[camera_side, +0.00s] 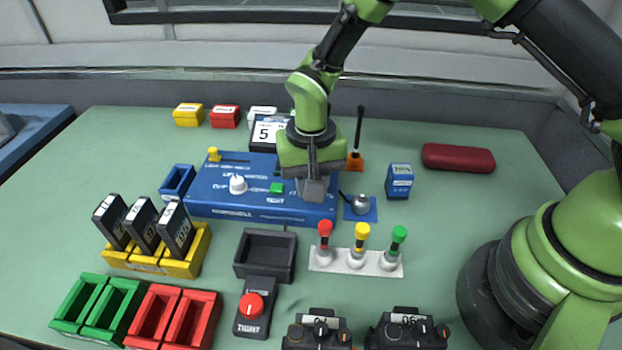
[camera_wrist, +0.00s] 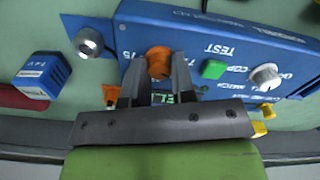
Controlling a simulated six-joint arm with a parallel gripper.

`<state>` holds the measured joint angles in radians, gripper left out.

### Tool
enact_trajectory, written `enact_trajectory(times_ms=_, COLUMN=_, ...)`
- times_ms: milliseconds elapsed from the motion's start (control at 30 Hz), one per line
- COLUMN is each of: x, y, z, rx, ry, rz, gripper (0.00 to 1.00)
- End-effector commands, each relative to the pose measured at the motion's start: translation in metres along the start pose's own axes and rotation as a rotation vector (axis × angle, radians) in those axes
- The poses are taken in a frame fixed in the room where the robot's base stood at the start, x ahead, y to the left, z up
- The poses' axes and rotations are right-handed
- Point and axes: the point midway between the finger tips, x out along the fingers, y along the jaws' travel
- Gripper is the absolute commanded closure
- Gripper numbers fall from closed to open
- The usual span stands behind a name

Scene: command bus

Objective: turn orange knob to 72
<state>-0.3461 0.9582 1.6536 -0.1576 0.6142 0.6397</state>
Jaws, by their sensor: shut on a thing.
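The orange knob (camera_wrist: 159,57) sits on the blue control panel (camera_wrist: 135,30), near one end of its face, in the wrist view. My gripper (camera_wrist: 158,72) is shut on it, with one dark finger on each side of the knob. In the side view my gripper (camera_side: 311,190) points down over the right end of the blue panel (camera_side: 215,205) and hides the knob. A green display lies under the gripper in the wrist view, mostly covered, and its reading cannot be made out. The number 75 is printed on the panel beside the knob.
The panel also carries a white knob (camera_side: 238,185), a green button (camera_side: 277,187) and a yellow lever (camera_side: 214,155). A silver ball-shaped part (camera_side: 360,204) on a blue base and a blue box (camera_side: 399,181) stand to the right. Red, yellow and green-topped plungers (camera_side: 357,262) stand in front.

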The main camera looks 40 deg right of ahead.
Motion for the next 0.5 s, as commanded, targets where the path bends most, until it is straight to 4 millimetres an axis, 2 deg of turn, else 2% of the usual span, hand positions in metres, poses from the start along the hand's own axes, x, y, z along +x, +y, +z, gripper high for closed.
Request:
enact_trajectory(times_ms=200, x=-0.0006, y=-0.0001, z=0.0002, rx=0.16, ry=-0.001, rz=0.0, gripper=1.0)
enact_trajectory(times_ms=500, x=-0.0006, y=-0.0001, z=0.0002, rx=0.297, ry=-0.001, rz=0.0, gripper=1.0)
